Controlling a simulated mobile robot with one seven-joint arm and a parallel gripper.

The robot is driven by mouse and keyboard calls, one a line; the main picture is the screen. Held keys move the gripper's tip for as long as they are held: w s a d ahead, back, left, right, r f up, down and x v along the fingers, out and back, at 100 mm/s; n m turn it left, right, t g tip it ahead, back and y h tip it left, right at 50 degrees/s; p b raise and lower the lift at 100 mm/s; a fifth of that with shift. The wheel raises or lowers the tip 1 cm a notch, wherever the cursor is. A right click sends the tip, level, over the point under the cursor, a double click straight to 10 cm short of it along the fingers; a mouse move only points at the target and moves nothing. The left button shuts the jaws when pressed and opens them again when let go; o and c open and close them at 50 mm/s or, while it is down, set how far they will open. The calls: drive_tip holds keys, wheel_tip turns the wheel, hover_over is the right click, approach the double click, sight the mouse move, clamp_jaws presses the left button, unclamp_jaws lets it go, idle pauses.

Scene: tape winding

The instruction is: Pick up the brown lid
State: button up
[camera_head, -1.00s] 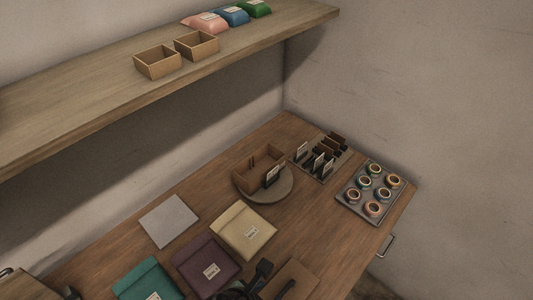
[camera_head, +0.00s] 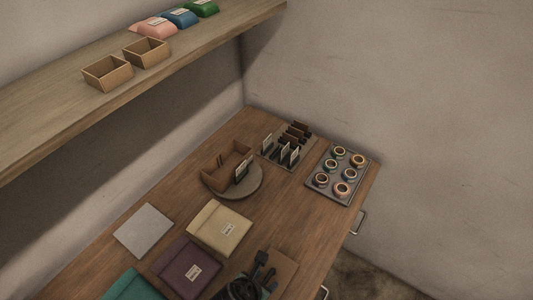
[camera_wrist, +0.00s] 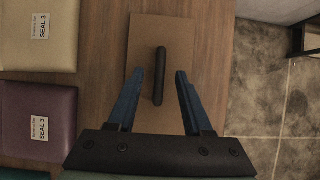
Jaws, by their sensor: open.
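The brown lid (camera_wrist: 178,40) lies flat on the wooden table in the wrist view, a rectangular panel with a black bar handle (camera_wrist: 160,76) along its middle. In the head view the brown lid (camera_head: 284,265) shows at the table's front edge, partly hidden by my gripper (camera_head: 262,272). In the wrist view my gripper (camera_wrist: 170,78) is open and empty, its two blue fingers on either side of the handle's lower part in the picture. I cannot tell how far above the lid the fingertips are.
Cream (camera_head: 220,228) and purple (camera_head: 186,267) packets lie left of the lid. A round stand (camera_head: 250,188) with a brown open box, a rack of dark holders (camera_head: 288,146) and a tray of tape rolls (camera_head: 322,196) stand farther back. The floor lies right of the table.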

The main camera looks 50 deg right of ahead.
drive_tip(key=shift+x, duration=1.15)
drive_tip(key=shift+c, duration=0.2)
clamp_jaws()
